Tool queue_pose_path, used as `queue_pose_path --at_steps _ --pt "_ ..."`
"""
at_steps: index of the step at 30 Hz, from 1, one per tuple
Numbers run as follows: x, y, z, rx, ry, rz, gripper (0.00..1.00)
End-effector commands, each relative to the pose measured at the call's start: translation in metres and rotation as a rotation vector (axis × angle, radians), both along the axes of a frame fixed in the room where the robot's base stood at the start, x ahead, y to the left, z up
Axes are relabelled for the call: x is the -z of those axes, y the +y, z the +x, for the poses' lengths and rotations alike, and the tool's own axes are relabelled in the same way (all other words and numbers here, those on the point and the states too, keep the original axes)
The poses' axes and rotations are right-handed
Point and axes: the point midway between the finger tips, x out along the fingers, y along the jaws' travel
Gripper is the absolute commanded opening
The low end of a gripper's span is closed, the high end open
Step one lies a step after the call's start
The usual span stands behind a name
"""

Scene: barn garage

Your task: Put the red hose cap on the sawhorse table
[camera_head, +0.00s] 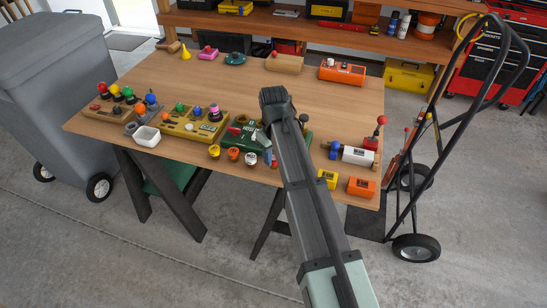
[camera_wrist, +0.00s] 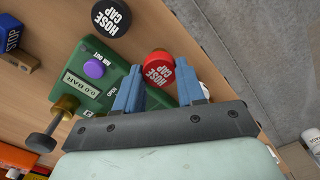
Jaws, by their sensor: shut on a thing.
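The red hose cap (camera_wrist: 158,67), with white lettering, sits between the blue fingertips of my gripper (camera_wrist: 160,82) in the wrist view. The gripper is shut on it. A green device (camera_wrist: 112,78) marked 0.0 BAR lies right beside the cap; I cannot tell whether they touch. A black hose cap (camera_wrist: 110,17) stands apart above them. In the head view my gripper (camera_head: 268,157) is low over the front middle of the sawhorse table (camera_head: 235,87), by the green device (camera_head: 240,140). My arm hides part of this area.
Yellow (camera_head: 193,125) and brown (camera_head: 106,113) trays with colored knobs and a white bin (camera_head: 147,136) stand at the left. Small yellow (camera_head: 327,179) and orange (camera_head: 361,187) boxes lie by the right front edge. The table's middle is clear. A hand truck (camera_head: 412,150) stands right.

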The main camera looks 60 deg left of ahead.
Motion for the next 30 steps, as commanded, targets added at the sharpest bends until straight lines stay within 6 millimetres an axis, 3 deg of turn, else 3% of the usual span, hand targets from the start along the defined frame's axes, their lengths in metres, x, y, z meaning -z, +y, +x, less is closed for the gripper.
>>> queue_pose_path --at_steps 4,16,17,24,30 --pt "0.017 0.000 0.000 0.000 0.000 0.000 0.09" --pt "0.021 0.000 0.000 0.000 0.000 0.000 0.09" --pt "0.021 0.000 0.000 0.000 0.000 0.000 0.40" --pt "0.021 0.000 0.000 0.000 0.000 0.000 0.62" --pt "0.021 0.000 0.000 0.000 0.000 0.000 0.64"
